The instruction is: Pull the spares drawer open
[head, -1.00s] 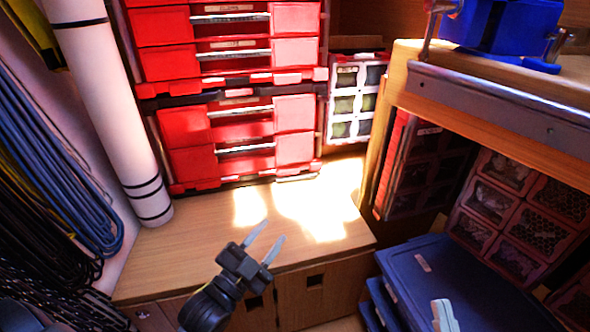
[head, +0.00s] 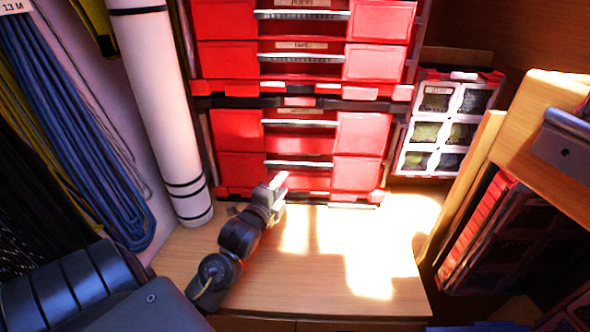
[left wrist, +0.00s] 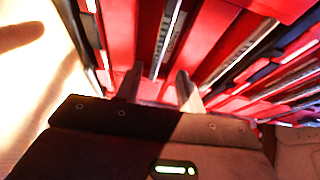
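The red drawer unit (head: 361,133) stands at the back of the wooden bench, with silver bar handles across its drawers. One label reads TAPE; the others are too small or blurred to read, so I cannot tell which drawer is spares. The lowest drawer's handle (head: 300,164) shows just above my left gripper (head: 279,183), whose fingers point at the unit's lower front. In the left wrist view my left gripper (left wrist: 158,86) has its fingers apart, with red drawer fronts and a bar handle (left wrist: 167,38) beyond. I cannot tell whether they touch. All drawers look shut. My right gripper is out of view.
A white roll (head: 163,110) and hanging coiled blue line (head: 75,120) stand to the left. A clear-windowed organiser case (head: 447,125) is right of the unit. The sunlit bench top (head: 365,250) is clear in front.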

